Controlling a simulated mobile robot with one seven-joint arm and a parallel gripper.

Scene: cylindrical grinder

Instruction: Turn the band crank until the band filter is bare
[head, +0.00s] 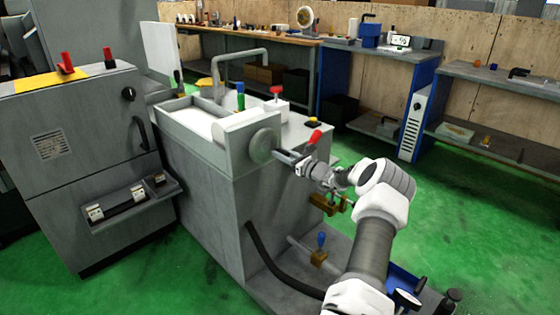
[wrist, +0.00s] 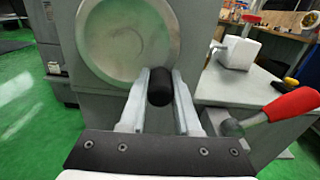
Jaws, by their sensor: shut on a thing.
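The band crank is a round grey disc (head: 264,145) on the end of the filter tank. It shows large in the wrist view (wrist: 128,40), with a black handle (wrist: 160,88) standing out near its lower right edge. My gripper (head: 284,156) is at the disc's right side in the head view. In the wrist view its two fingers (wrist: 161,80) lie on either side of the black handle and are shut on it. The band filter (head: 201,122) is the long open trough behind the disc; a pale white sheet shows inside it. The crank's hub is not clearly visible.
A red-handled lever (wrist: 290,104) stands close to the right of my gripper. A white block with a red tap (head: 276,104) and a blue-green bottle (head: 240,96) stand on the tank. A grey cabinet (head: 75,150) is at left. Green floor is free at right.

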